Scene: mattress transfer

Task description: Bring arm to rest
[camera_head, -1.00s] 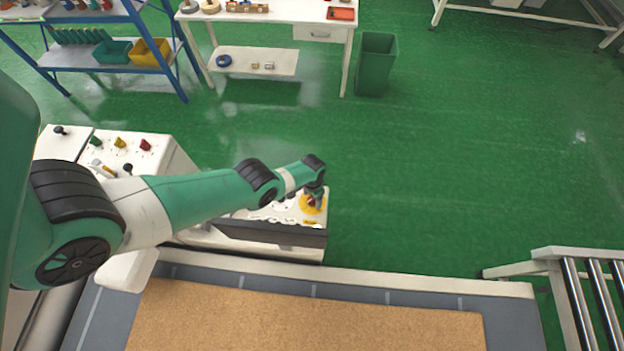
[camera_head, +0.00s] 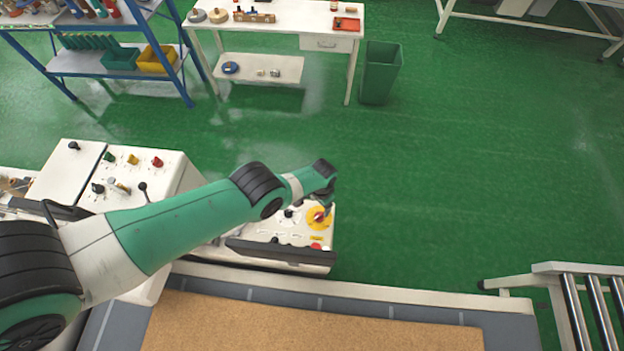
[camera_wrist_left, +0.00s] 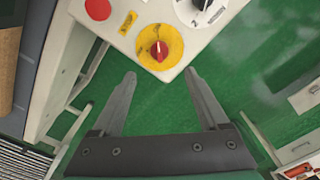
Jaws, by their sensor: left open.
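My left arm comes in from the left of the head view, and its gripper (camera_head: 325,203) is over the right end of the control panel (camera_head: 262,230). In the left wrist view the left gripper (camera_wrist_left: 161,82) has its two fingers spread wide with nothing between them. A red rotary knob on a yellow disc (camera_wrist_left: 160,48) is just beyond the fingertips, apart from them in that picture. In the head view the yellow disc (camera_head: 316,222) is partly hidden behind the gripper. My right gripper is not in view.
A brown mattress (camera_head: 300,328) lies on the grey bed in front of the panel. A second console (camera_head: 120,180) with knobs and levers stands to the left. A roller conveyor (camera_head: 590,300) is at the right.

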